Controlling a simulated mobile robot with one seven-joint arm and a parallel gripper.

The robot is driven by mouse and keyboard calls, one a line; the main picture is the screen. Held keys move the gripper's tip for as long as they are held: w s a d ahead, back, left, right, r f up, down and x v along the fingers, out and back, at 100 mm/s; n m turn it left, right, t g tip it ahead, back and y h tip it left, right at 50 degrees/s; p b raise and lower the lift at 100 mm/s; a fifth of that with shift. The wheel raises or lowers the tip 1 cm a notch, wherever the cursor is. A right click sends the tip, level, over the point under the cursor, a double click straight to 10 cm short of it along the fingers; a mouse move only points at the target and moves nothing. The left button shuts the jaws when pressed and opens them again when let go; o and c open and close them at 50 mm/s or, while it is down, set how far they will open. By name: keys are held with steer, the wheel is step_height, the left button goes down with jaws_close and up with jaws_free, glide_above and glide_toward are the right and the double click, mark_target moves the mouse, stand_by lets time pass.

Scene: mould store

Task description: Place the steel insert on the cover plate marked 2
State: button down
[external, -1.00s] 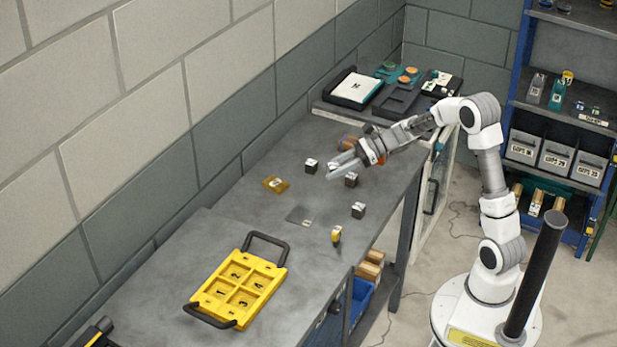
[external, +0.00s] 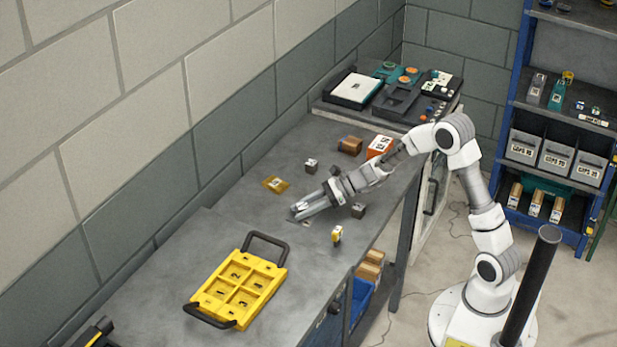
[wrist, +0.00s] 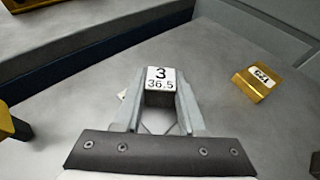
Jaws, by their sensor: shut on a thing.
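My gripper (external: 296,212) is shut on a dark grey block with a white top label reading 3 and 36.5, which I take as the steel insert (wrist: 160,98). In the wrist view it sits upright between both fingers. In the external view the fingers hide most of it, over the bench right of and beyond the yellow tray (external: 213,309). The tray has several numbered plates in its pockets. The cover plate marked 2 (external: 236,273) is in the far left pocket and looks bare. The gripper is apart from the tray.
Grey blocks stand on the bench, one beyond the gripper (external: 311,166) and one right of it (external: 358,210). A yellow labelled piece (external: 337,236) and a brass piece (external: 276,184) lie nearby. The tray has raised black handles (external: 267,240). Bench between gripper and tray is clear.

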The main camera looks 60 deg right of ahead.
steer(key=shift+r, duration=0.15)
steer(key=shift+c, duration=2.4)
jaws_free()
steer(key=shift+f, duration=0.2)
steer(key=shift+r, duration=0.15)
steer(key=shift+s+d+r, duration=0.15)
steer(key=shift+d+r, duration=0.05)
steer(key=shift+d, duration=0.05)
steer(key=p+v, duration=0.2)
steer(key=v, duration=0.9)
steer(key=shift+s+d, duration=0.15)
steer(key=shift+s, duration=0.1)
